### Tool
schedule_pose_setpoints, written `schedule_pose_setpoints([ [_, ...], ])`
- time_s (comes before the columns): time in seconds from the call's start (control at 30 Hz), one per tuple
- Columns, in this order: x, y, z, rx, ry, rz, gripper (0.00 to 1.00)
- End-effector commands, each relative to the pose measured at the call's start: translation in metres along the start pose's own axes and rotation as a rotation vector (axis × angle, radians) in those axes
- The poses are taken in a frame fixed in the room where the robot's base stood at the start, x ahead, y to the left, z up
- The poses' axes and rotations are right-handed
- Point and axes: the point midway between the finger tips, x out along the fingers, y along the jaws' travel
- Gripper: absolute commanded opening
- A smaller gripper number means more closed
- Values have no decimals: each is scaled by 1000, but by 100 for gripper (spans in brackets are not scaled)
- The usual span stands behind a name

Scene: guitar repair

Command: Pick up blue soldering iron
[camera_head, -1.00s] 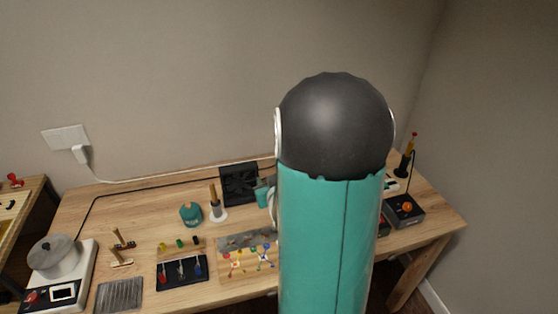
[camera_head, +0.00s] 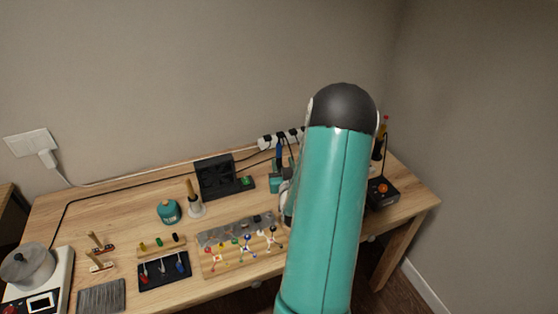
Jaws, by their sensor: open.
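A slim blue upright handle (camera_head: 279,152), which looks like the blue soldering iron, stands near the back of the wooden workbench (camera_head: 130,215), right of the black fan unit. Its lower part is hidden by teal pieces of my arm's end. My gripper (camera_head: 276,179) is only partly in view at the left edge of my large teal arm. It is open, and seems close in front of the blue handle. Whether it touches the handle cannot be told.
A black fan unit (camera_head: 216,177), a teal jar (camera_head: 169,211) and a white-based holder (camera_head: 195,204) stand to the left. A board with coloured pieces (camera_head: 240,258) lies in front. A black station with an orange knob (camera_head: 382,193) is at the right.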

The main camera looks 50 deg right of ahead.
Motion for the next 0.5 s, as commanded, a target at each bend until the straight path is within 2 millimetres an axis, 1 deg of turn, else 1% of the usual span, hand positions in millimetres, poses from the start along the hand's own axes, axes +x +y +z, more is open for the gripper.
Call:
schedule_pose_setpoints([
  [0.17,14,-1,-2,0,2,1,42],
  [0.4,49,-4,-6,1,0,0,42],
  [0.5,55,-4,-5,0,0,0,42],
])
